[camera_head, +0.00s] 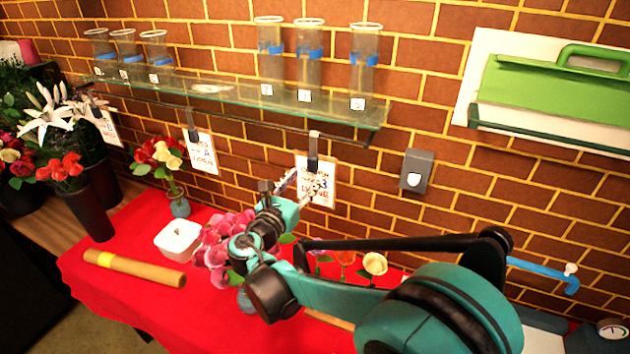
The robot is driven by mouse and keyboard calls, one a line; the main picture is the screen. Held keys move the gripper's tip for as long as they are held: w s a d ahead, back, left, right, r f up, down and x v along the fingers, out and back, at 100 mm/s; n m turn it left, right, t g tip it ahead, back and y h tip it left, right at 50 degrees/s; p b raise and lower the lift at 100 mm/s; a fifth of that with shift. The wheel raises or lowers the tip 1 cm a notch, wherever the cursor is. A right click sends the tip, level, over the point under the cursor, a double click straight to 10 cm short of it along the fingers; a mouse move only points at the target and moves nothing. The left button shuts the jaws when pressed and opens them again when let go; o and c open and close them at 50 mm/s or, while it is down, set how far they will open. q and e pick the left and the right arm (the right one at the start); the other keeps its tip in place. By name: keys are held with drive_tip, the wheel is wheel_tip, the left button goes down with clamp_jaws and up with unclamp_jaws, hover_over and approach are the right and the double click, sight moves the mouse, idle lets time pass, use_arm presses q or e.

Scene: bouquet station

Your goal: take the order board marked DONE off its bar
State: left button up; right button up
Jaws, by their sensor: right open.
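Three order boards hang by dark clips from the bar under the glass shelf. The middle board (203,154) has a blue mark and red lettering too small to read surely. The left board (106,128) is partly behind white lilies. My right gripper (287,187) is open, at the left edge of the right board; whether it touches the board I cannot tell. My left gripper is not in view.
The bar (250,122) runs below a glass shelf (225,98) holding several clear vases. A red-covered table (120,262) below holds flowers, a white tub (178,240) and a brown paper roll (133,268). A grey switch box (416,171) is right of the boards.

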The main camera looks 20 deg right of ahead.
sight(311, 169)
drive_tip(key=x, duration=0.4)
drive_tip(key=shift+w+d+r, duration=0.1)
drive_tip(key=shift+d+r, duration=0.05)
drive_tip(key=shift+r, duration=0.05)
clamp_jaws()
